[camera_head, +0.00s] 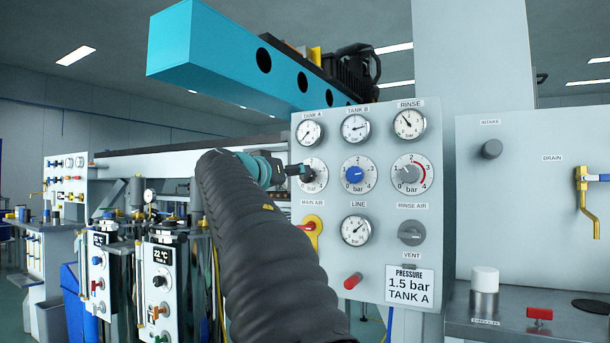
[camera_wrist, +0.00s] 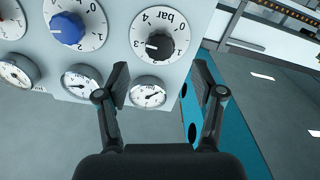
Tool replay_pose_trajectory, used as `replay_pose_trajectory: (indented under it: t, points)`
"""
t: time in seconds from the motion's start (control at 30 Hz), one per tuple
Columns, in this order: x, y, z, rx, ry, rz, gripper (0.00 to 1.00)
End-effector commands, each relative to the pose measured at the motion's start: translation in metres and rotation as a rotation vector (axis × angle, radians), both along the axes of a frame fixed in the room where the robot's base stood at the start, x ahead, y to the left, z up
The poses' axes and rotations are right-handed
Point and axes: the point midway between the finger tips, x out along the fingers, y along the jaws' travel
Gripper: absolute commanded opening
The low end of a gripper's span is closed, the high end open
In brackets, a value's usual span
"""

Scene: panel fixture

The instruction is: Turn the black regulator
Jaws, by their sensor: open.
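The black regulator (camera_head: 308,176) is a small black knob on a round white bar dial on the grey panel, under the TANK A gauge (camera_head: 310,132). It also shows in the wrist view (camera_wrist: 160,46), picture rotated, with a white mark on the left side of the knob. My gripper (camera_head: 290,172) is in front of the dial in the head view and hides part of it. In the wrist view my gripper (camera_wrist: 161,84) is open and empty, its fingers apart. The knob appears beyond the fingertips, not between them; contact is not visible. A sign (camera_head: 409,287) reads PRESSURE 1.5 bar TANK A.
A blue knob (camera_head: 354,174) and a grey knob (camera_head: 412,175) sit right of the black one. A yellow-and-red MAIN AIR handle (camera_head: 312,232) is below, and a red knob (camera_head: 353,281) sticks out lower. A blue beam (camera_head: 230,50) runs above, behind the panel.

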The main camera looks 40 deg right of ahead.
Motion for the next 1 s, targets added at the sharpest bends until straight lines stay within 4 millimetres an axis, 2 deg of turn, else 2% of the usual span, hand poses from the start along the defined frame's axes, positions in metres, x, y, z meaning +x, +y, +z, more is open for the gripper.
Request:
replay_pose_trajectory:
  t: [0.03, 0.2, 0.4, 0.6, 0.87, 1.0]
  points:
    - [0.004, -0.010, 0.001, 0.000, 0.000, -0.003, 0.68]
    - [0.015, -0.038, 0.001, 0.001, 0.001, -0.002, 0.68]
    - [0.025, -0.061, 0.001, 0.000, 0.001, 0.000, 0.68]
    - [0.029, -0.070, 0.000, 0.000, 0.000, 0.001, 0.68]
    - [0.029, -0.070, 0.000, 0.000, 0.000, 0.001, 0.68]
    - [0.029, -0.070, 0.000, 0.000, 0.000, 0.001, 0.33]
